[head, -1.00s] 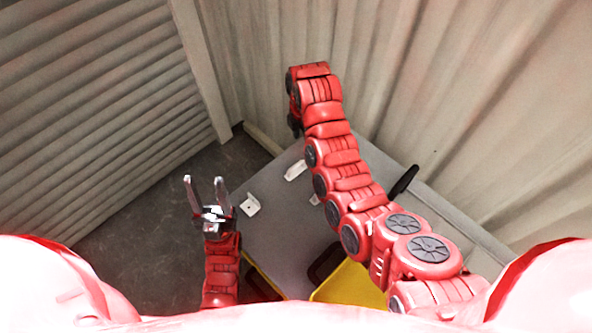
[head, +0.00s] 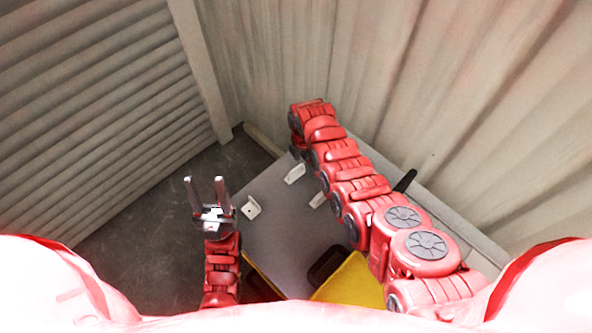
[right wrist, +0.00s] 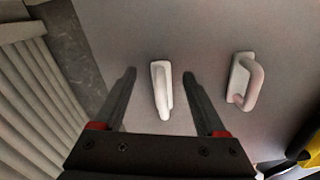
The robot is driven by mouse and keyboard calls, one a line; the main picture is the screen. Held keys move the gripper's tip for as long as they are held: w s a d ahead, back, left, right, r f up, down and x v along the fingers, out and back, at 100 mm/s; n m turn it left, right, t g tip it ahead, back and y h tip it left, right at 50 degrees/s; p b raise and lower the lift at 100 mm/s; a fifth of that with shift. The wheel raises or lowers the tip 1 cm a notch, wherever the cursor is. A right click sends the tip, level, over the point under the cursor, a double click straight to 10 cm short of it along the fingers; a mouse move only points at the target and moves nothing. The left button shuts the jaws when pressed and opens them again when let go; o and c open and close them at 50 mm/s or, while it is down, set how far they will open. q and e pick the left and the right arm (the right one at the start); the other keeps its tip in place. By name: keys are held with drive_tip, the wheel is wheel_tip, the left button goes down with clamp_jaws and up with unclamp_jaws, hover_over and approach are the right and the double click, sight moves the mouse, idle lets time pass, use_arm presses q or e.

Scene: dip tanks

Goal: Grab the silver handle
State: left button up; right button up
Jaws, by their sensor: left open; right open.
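Three pale handles stand on a grey panel (head: 275,225): a left one (head: 251,207), a middle one (head: 294,173) and a right one (head: 318,199). All look whitish, so I cannot tell by colour which is the silver one. In the right wrist view, one upright pale handle (right wrist: 162,90) lies between the fingers of my open right gripper (right wrist: 159,74), and I see no contact. Another handle (right wrist: 246,82) stands to the right, outside the fingers. In the head view my right gripper is mostly hidden by its arm. My left gripper (head: 206,185) is open and empty, left of the left handle.
A yellow object (head: 350,280) and dark openings lie at the near side of the panel. A black bar (head: 405,181) sticks up at the panel's right edge. Corrugated walls (head: 430,80) close in behind and at the left. Bare floor (head: 140,215) shows at the left.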

drive_tip(key=shift+f, duration=0.7)
drive_tip(key=shift+c, duration=0.3)
clamp_jaws()
